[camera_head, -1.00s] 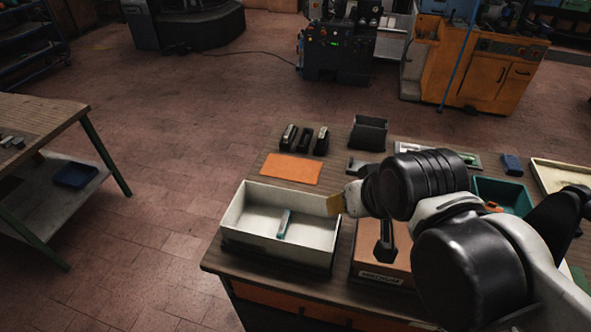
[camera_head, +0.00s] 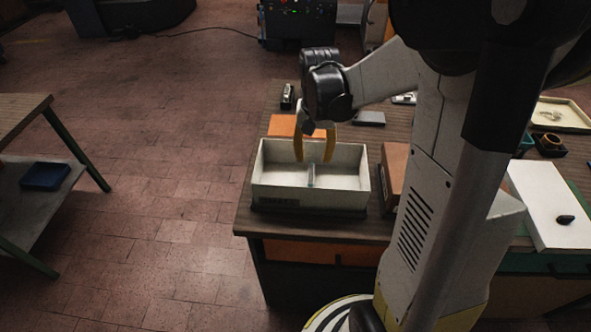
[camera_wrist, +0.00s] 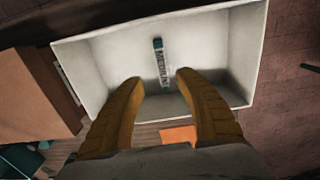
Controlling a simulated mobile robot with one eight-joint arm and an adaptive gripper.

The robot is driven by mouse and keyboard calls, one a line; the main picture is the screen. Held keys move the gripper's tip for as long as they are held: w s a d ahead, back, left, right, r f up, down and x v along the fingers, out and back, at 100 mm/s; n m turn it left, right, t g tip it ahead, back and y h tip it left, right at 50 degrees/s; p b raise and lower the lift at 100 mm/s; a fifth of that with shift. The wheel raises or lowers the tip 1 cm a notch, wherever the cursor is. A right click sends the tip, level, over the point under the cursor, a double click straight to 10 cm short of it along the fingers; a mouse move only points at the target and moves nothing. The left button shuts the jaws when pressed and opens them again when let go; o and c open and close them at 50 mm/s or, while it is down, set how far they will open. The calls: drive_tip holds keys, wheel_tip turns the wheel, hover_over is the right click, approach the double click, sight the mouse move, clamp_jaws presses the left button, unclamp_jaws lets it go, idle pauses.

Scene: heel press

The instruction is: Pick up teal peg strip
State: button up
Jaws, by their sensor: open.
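The teal peg strip (camera_wrist: 158,44) lies in the white bin (camera_wrist: 236,50), seen in the wrist view beyond and between my fingertips, with lettering along its paler part. In the head view the strip (camera_head: 311,176) shows as a thin teal piece near the middle of the bin (camera_head: 345,183). My gripper (camera_head: 314,160) has yellow-orange fingers, spread open and pointing down over the bin's far part. In the wrist view my gripper (camera_wrist: 157,81) is open and empty, with the strip's near end close to the line between the tips. I cannot tell the height gap.
An orange mat (camera_head: 283,125) lies behind the bin. A brown block (camera_head: 394,172) stands close to its right, partly behind my arm. A white board (camera_head: 548,205) with a dark object lies further right. The bin walls surround the strip.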

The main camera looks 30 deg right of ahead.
sight(311, 173)
wheel_tip(311, 173, down, 3)
drive_tip(key=shift+r+b, duration=0.15)
drive_tip(key=shift+b, duration=0.15)
drive_tip(key=f+b, duration=0.1)
drive_tip(key=f, duration=0.1)
drive_tip(key=f+b, duration=0.1)
drive_tip(key=f, duration=0.2)
drive_tip(key=shift+w+a+f, duration=0.1)
drive_tip(key=shift+w+f, duration=0.1)
drive_tip(key=shift+f, duration=0.1)
drive_tip(key=shift+r, duration=0.1)
clamp_jaws()
